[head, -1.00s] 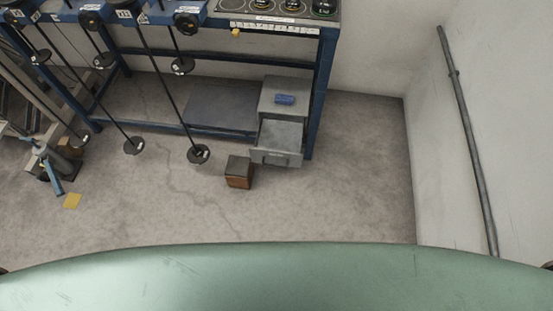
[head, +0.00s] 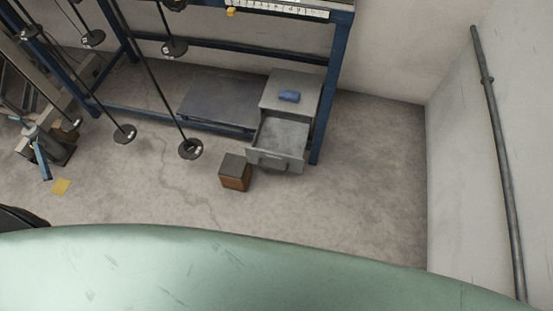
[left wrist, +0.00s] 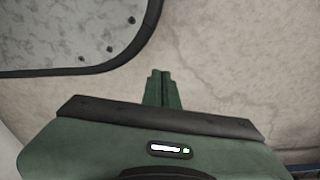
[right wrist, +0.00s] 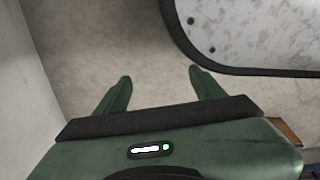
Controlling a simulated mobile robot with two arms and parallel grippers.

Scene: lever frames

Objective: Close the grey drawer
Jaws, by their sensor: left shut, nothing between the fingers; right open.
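The grey drawer (head: 275,161) is pulled out of a small grey cabinet (head: 272,91) on the floor, under the right end of a blue-framed bench. Its open tray looks empty. A blue object (head: 289,96) lies on top of the cabinet. My left gripper (left wrist: 163,73) is shut and empty, above bare concrete floor in the left wrist view. My right gripper (right wrist: 160,80) is open and empty, also over bare floor. Neither gripper shows in the head view, and the drawer shows in neither wrist view.
A brown box with a dark top (head: 235,172) stands close to the left of the drawer front. The blue bench frame (head: 325,100) rises beside the cabinet. A grey pipe (head: 497,150) runs along the right wall. Floor in front of the drawer is clear.

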